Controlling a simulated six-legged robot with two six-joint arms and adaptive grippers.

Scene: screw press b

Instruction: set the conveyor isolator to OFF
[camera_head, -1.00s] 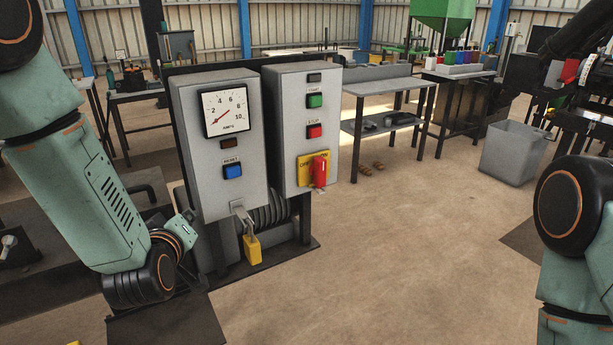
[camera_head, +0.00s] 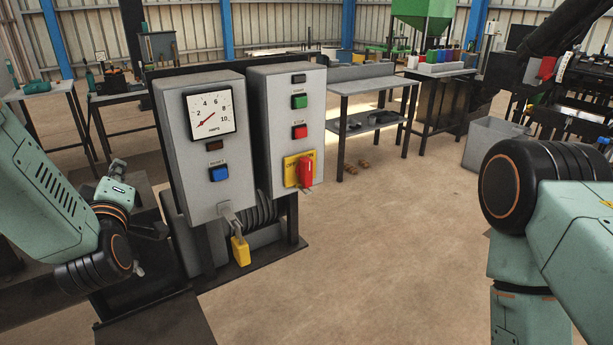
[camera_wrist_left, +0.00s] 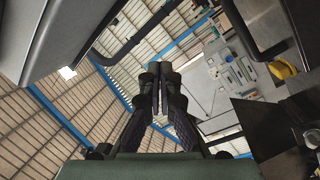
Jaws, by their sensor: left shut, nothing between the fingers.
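The isolator is a red handle (camera_head: 306,172) on a yellow plate (camera_head: 289,170), low on the front of the right grey cabinet (camera_head: 262,130). The handle stands roughly upright. The plate's lettering is too small and partly covered to read. My left gripper (camera_head: 158,229) is beside the left cabinet, well left of the isolator and apart from it. In the left wrist view its fingers (camera_wrist_left: 160,72) are together and empty; the isolator cannot be made out there. My right arm is at the right edge of the head view, its gripper out of sight.
Green (camera_head: 299,101) and red (camera_head: 300,132) buttons sit above the isolator. The floor (camera_head: 370,260) in front and right is clear.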

